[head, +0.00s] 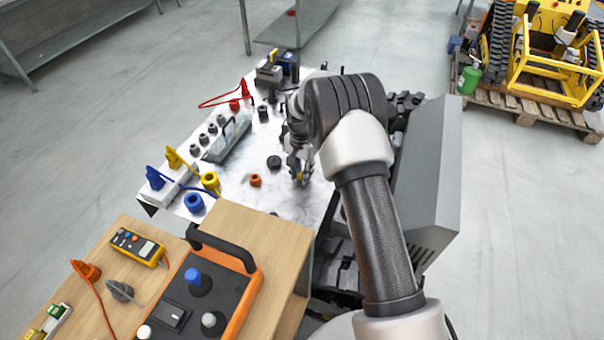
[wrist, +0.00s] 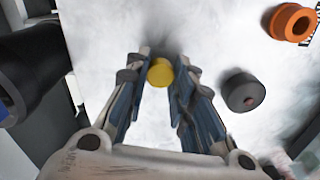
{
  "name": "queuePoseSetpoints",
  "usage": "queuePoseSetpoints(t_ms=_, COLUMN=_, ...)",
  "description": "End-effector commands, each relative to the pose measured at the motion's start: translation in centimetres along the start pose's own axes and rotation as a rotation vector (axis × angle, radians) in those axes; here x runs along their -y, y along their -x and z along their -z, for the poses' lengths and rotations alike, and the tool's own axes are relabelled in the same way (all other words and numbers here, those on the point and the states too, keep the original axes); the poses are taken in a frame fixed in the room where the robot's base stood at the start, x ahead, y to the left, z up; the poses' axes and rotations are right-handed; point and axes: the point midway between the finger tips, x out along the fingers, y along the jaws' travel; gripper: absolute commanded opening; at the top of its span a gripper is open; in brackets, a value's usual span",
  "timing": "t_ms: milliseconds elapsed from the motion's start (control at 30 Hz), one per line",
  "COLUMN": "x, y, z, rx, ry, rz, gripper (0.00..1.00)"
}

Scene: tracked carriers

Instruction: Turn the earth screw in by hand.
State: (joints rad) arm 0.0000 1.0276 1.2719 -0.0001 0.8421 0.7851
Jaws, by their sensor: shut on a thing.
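A round yellow knob, which looks like the head of the earth screw (wrist: 160,72), sits between the two fingertips of my gripper (wrist: 161,80) in the wrist view. My gripper is shut on it, with a finger on each side. In the head view my gripper (head: 299,175) points down at the white top of the carrier (head: 235,188), near its right side. A small patch of yellow shows at the fingertips there. The screw's shank and its hole are hidden, so I cannot tell how deep it sits.
A black round cap (wrist: 242,92) and an orange ring (wrist: 292,22) lie right of the fingers in the wrist view. Blue (head: 194,203) and yellow (head: 210,182) connectors stand further left. A grey box (head: 425,170) flanks my arm. A wooden table with a control box (head: 200,300) stands in front.

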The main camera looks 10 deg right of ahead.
Motion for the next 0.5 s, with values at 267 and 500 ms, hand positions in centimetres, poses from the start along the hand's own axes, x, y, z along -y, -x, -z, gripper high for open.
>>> queuePoseSetpoints(t_ms=267, x=0.0, y=0.0, z=-0.01, rx=0.0, ry=-0.135, rz=0.0, gripper=0.05)
queuePoseSetpoints(t_ms=500, x=0.0, y=0.02, z=-0.01, rx=0.0, ry=-0.167, rz=0.0, gripper=0.05)
